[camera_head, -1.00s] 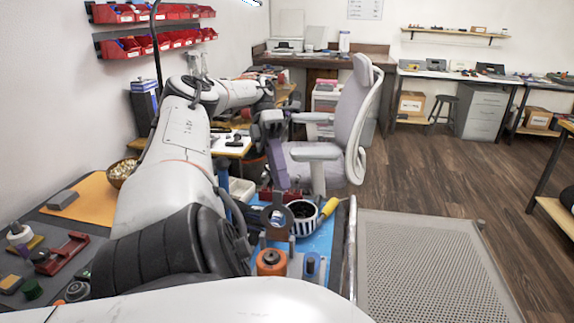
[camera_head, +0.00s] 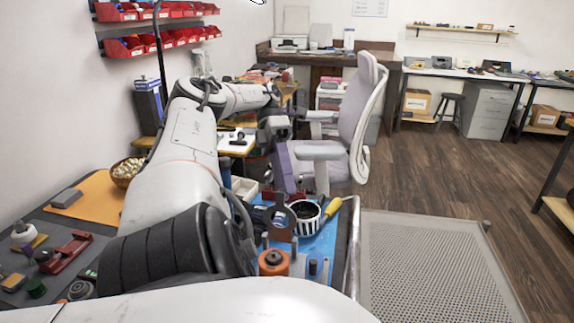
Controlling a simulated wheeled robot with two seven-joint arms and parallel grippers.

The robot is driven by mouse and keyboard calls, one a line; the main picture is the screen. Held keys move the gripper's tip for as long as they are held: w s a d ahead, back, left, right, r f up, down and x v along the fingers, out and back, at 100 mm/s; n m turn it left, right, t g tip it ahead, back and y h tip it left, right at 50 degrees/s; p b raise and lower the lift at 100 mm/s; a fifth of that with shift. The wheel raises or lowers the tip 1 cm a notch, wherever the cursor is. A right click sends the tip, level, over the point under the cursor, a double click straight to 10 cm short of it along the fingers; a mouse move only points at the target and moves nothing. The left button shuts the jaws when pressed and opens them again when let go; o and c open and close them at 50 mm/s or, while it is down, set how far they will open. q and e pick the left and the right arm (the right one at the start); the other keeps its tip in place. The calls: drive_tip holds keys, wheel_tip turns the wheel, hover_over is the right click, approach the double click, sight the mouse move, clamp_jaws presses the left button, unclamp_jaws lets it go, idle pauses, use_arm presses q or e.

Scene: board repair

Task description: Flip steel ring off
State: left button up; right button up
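A dark grey steel ring (camera_head: 281,213) stands upright on the blue mat (camera_head: 336,249), its hole facing me, behind an orange roll (camera_head: 273,262) and next to short grey posts (camera_head: 294,244). My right gripper is not in view.
A striped bowl of dark bits (camera_head: 306,216) and a yellow-handled tool (camera_head: 331,210) lie right of the ring. A white tray (camera_head: 244,188) is behind. A red holder (camera_head: 67,254) sits at left. An office chair (camera_head: 352,130) stands beyond the bench.

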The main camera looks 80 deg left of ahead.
use_arm(q)
wheel_tip(320, 180, up, 9)
drive_tip(key=p, duration=0.5)
drive_tip(key=shift+d+r, duration=0.15)
wheel_tip(320, 180, down, 7)
drive_tip(key=b, duration=0.4)
drive_tip(key=shift+s+a+b, duration=0.2)
drive_tip(key=shift+s+b, duration=0.05)
drive_tip(key=shift+b, duration=0.05)
